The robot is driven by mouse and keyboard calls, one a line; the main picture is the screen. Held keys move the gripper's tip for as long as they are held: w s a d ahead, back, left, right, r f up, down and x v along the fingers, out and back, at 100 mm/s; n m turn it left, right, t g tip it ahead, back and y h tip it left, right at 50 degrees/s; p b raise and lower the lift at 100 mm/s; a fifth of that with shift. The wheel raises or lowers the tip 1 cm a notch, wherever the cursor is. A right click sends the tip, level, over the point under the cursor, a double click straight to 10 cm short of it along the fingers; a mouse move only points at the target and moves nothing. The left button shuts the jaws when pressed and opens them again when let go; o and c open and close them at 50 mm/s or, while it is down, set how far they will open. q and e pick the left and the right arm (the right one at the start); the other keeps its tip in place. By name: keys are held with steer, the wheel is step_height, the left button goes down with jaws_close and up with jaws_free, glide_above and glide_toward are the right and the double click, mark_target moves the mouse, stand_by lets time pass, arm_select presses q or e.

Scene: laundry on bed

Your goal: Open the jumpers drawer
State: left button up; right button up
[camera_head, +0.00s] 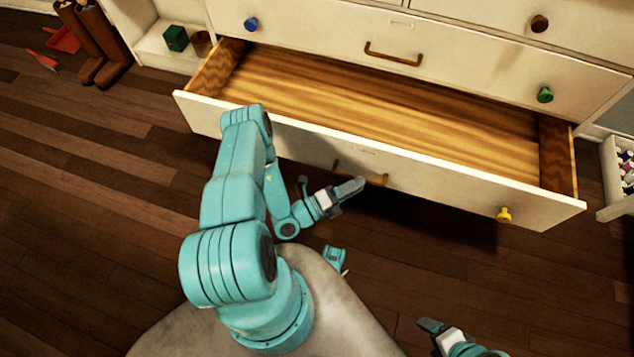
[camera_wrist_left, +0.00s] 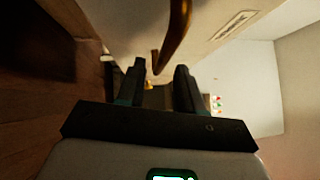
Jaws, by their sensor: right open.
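The bottom drawer (camera_head: 300,143) of the white dresser is pulled well out, and its striped wooden inside looks empty. Its small label is too small to read, so I cannot tell if it is the jumpers drawer. Its brown bar handle (camera_head: 376,179) is on the middle of the front and also shows in the left wrist view (camera_wrist_left: 177,38). My left gripper (camera_head: 350,188) is in front of this handle. In the wrist view its two fingers (camera_wrist_left: 160,85) are apart, with the handle beyond them. My right gripper (camera_head: 432,328) is low in the picture, open, away from the drawer.
The drawer above (camera_head: 440,70) is shut, with its own brown handle. Brown boots (camera_head: 100,45) and a red dustpan (camera_head: 62,40) stand at the upper left. The wooden floor (camera_head: 90,220) at left is clear.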

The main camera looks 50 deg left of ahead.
arm_select(q)
steer(key=p+v, duration=0.1)
steer(key=v, duration=1.2)
